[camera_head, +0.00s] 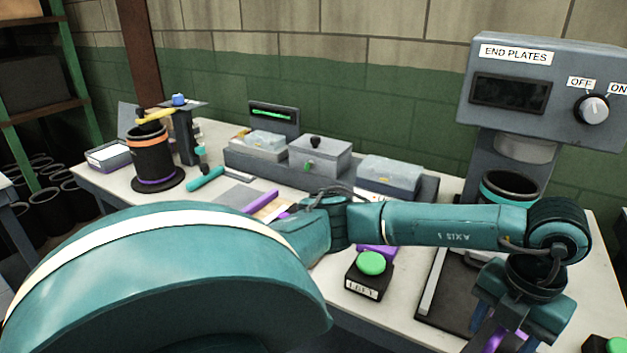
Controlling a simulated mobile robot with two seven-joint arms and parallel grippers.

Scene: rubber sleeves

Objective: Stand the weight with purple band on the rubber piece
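My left arm crosses the view from the lower left, and its gripper (505,325) points down at the lower right. Its fingertips are cut off by the bottom edge. Something purple (494,337) shows between its fingers; I cannot tell whether it is the weight's band or whether it is gripped. A black cylinder (152,160) with an orange band at the top and a purple band at the base stands upright on a round black base at the left. Another black cylinder with a teal rim (510,187) stands under the END PLATES machine. I cannot tell which is the rubber piece. My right gripper is not in view.
The END PLATES machine (545,95) stands at the right. Grey boxes (320,157) sit in a tray along the wall. A green button box (370,275), teal tool (205,178) and purple strip (262,202) lie on the table (125,187). My arm hides the table's middle.

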